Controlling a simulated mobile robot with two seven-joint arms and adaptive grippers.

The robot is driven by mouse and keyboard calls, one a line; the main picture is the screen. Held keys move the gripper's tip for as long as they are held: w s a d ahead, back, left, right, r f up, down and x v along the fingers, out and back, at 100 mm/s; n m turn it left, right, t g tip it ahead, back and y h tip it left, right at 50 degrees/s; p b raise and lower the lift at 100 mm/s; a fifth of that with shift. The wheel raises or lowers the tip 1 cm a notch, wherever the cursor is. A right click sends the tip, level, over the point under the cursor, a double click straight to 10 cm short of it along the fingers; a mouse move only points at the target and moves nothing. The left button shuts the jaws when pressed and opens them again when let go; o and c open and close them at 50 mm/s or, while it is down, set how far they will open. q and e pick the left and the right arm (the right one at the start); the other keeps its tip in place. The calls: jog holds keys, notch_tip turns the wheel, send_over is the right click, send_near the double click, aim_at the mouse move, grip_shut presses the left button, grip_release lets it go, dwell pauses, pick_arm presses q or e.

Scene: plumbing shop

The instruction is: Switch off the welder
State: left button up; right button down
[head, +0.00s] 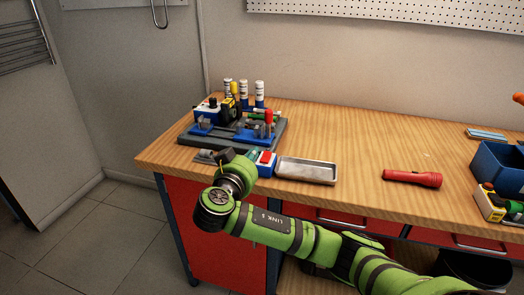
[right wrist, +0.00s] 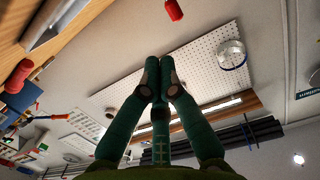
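A bench machine on a grey base (head: 274,137), with blue clamps and a red-topped handle (head: 268,117), stands at the table's left end; it looks like the welder. A small blue and white box with a red top (head: 266,158) is in front of it, partly behind my right arm. I cannot make out a switch or its state. My right gripper (right wrist: 160,72) has its dark green fingers drawn together at the tips, with nothing seen between them. In the head view my right wrist hides most of it, near the table's front left edge. My left gripper is not in view.
A metal tray (head: 307,170) lies right of the box. White-capped bottles (head: 259,94) stand behind the machine.

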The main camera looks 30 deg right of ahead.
jog(key=p, duration=0.2)
send_over(263, 158)
jog(key=shift+s+a+f, duration=0.1)
jog(key=shift+s+f, duration=0.2)
jog(key=shift+f, duration=0.15)
jog(key=f, duration=0.1)
jog(key=f+p, duration=0.1)
jog(key=f, duration=0.1)
jog(key=shift+w+f, duration=0.2)
jog(key=shift+f, duration=0.45)
